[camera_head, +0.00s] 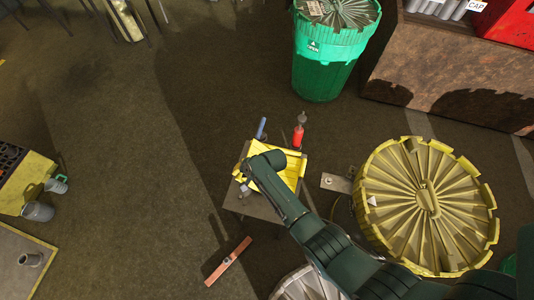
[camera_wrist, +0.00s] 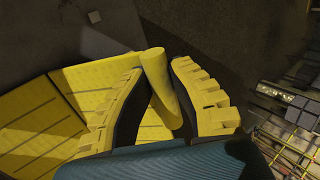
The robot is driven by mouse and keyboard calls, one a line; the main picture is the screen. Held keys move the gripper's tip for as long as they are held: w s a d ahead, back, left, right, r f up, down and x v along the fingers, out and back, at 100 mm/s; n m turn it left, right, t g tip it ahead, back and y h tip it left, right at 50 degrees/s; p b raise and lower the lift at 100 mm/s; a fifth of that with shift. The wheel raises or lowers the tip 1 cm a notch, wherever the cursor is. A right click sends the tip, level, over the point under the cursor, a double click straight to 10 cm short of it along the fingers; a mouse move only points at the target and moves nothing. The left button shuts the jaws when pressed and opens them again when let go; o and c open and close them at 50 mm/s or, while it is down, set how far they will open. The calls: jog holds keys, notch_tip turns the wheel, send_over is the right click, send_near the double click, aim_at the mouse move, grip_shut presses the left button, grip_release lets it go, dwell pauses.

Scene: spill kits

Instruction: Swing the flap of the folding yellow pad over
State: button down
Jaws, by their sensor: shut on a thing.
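The folding yellow pad (camera_head: 292,170) lies on a small table, partly covered by my arm in the head view. In the wrist view its ribbed yellow panels (camera_wrist: 38,118) show at the left, with a seam between two of them. My gripper (camera_wrist: 158,68) is shut on a yellow rounded bar (camera_wrist: 165,88), which stands up between the fingers. The bar looks like part of the pad's flap, but the join is hidden behind the fingers. In the head view my gripper (camera_head: 246,176) is at the pad's left edge, its fingers too small to read.
A red bottle (camera_head: 299,133) and a blue cylinder (camera_head: 261,128) stand at the table's (camera_head: 252,207) far side. A big yellow drum lid (camera_head: 425,205) is to the right, a green bin (camera_head: 325,60) behind. An orange-brown bar (camera_head: 228,262) lies on the floor.

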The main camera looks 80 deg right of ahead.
jog(key=shift+s+r+p, duration=0.3)
jog(key=shift+s+p, duration=0.05)
jog(key=shift+p, duration=0.05)
jog(key=shift+s+a+r+t, duration=0.2)
jog(key=shift+s+t, duration=0.15)
jog(key=shift+t, duration=0.25)
jog(key=shift+s+r+t+h, duration=0.3)
jog(key=shift+s+t, duration=0.3)
jog(key=shift+s, duration=0.15)
jog(key=shift+a+r, duration=0.1)
jog(key=shift+r, duration=0.05)
jog(key=shift+s, duration=0.1)
jog(key=shift+s+t+b, duration=0.55)
jog(key=shift+t+b, duration=0.05)
jog(key=shift+s+a+r+t, duration=0.1)
jog(key=shift+s+r+t, duration=0.15)
jog(key=shift+r+t, duration=0.05)
